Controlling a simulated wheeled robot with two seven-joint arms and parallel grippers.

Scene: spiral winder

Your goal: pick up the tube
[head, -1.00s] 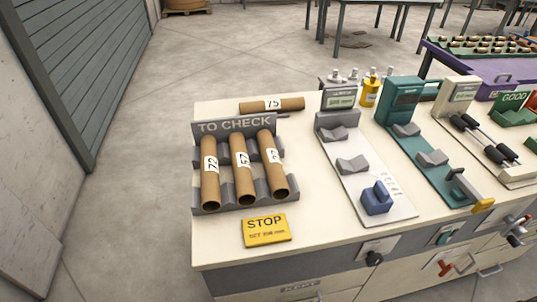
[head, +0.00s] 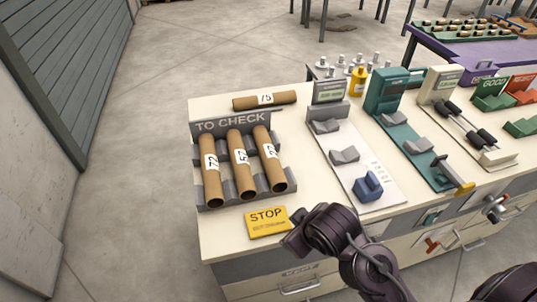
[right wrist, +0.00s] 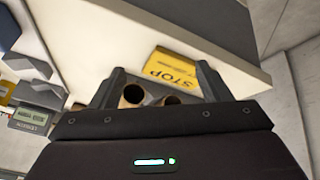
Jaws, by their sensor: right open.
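Three brown cardboard tubes with white number labels lie side by side in the grey "TO CHECK" rack (head: 196,150): a left tube (head: 212,182), a middle tube (head: 243,180) and a right tube (head: 273,174). A fourth tube (head: 282,97), labelled 15, lies crosswise behind the rack. My right gripper (right wrist: 160,71) is open, with two tube ends (right wrist: 133,95) visible between its fingers; they look apart from the fingers. In the head view my right arm reaches over the front edge of the table near the yellow STOP sign (head: 267,221). My left gripper is not in view.
A grey gauge station (head: 345,155) with a blue block stands right of the rack, then a teal station (head: 425,165) and one with black rollers (head: 465,125). Green and red trays (head: 490,98) stand at the far right. The cream tabletop left of the stations has some free room.

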